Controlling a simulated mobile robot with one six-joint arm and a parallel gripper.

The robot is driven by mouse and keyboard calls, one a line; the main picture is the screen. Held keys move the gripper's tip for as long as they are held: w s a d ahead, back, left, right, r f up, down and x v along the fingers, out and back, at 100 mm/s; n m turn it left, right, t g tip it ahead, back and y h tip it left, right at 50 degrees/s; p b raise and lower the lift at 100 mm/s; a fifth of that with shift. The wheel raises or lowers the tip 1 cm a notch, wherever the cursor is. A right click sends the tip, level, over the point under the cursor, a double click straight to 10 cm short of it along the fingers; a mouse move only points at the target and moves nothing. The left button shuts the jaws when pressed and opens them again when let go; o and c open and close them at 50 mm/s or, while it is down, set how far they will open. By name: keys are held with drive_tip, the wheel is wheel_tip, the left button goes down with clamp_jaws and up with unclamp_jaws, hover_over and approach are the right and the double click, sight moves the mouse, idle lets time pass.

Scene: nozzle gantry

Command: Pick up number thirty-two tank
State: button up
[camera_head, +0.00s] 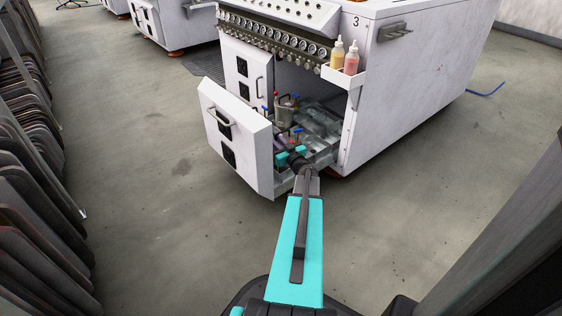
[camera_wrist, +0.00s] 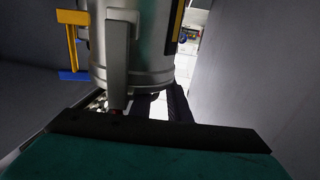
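A grey metal tank (camera_wrist: 148,62) with an upright grey handle fills the upper middle of the wrist view, close to the camera. It has a dark label with a yellow edge; no number is legible. My gripper (camera_wrist: 163,104) shows as dark fingers just below the tank's lower rim, partly hidden by it. I cannot tell whether they touch the tank. In the head view, my gripper (camera_head: 289,157) is down inside the open cabinet bay, at its front. A grey tank with a handle (camera_head: 285,112) stands farther back there. Which tank is thirty-two cannot be read.
The open cabinet door (camera_head: 238,138) stands left of my gripper. The white machine (camera_head: 415,80) forms the right wall. A small shelf holds a yellow bottle (camera_head: 337,58) and a pink bottle (camera_head: 351,60). A blue and yellow valve (camera_wrist: 74,45) is left of the tank. Dark panels (camera_head: 30,190) line the far left; floor between is clear.

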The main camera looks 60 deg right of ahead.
drive_tip(key=shift+c, duration=0.2)
clamp_jaws()
idle(1.1)
drive_tip(key=shift+r, duration=0.15)
